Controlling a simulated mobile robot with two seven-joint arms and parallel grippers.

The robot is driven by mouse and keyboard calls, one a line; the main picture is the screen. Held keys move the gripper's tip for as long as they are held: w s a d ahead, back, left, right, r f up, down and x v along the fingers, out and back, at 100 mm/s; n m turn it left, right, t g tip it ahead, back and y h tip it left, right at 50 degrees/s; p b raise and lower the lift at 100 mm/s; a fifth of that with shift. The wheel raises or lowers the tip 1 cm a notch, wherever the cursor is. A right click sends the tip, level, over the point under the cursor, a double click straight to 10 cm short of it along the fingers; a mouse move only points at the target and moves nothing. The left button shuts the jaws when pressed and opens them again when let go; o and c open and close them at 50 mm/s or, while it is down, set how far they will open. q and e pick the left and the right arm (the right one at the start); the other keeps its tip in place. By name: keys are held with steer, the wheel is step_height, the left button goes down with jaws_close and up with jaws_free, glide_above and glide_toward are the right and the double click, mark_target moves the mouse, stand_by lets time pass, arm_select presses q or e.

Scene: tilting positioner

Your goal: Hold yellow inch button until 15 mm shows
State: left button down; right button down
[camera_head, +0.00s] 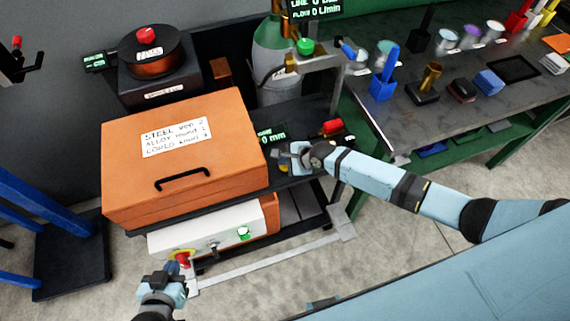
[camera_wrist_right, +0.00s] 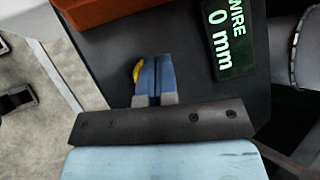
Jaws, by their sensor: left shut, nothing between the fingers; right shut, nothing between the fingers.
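The yellow inch button (camera_wrist_right: 137,73) shows in the right wrist view as a small yellow edge beside the blue fingers, mostly hidden behind them. My right gripper (camera_wrist_right: 153,82) is shut and empty with its fingertips at the button; I cannot tell whether they press it. My left gripper (camera_head: 168,277) is shut and empty at the lower left.
An orange case (camera_head: 210,130) with a black handle fills the left middle. A white unit (camera_head: 210,240) with a red knob (camera_head: 182,258) and a green button sits below it, near my left gripper. A green-framed workbench (camera_head: 385,135) with several items stands at the right.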

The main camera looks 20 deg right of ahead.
mark_target(285, 166)
steer(key=shift+f, duration=0.65)
stand_by(0.6)
steer(key=shift+r, duration=0.1)
stand_by(1.6)
steer(key=shift+r+p, duration=0.8)
steer(key=shift+p, duration=0.05)
step_height(285, 166, up, 3)
steer(key=p, duration=0.3)
steer(key=shift+r+p, duration=0.55)
steer(key=shift+r, duration=0.5)
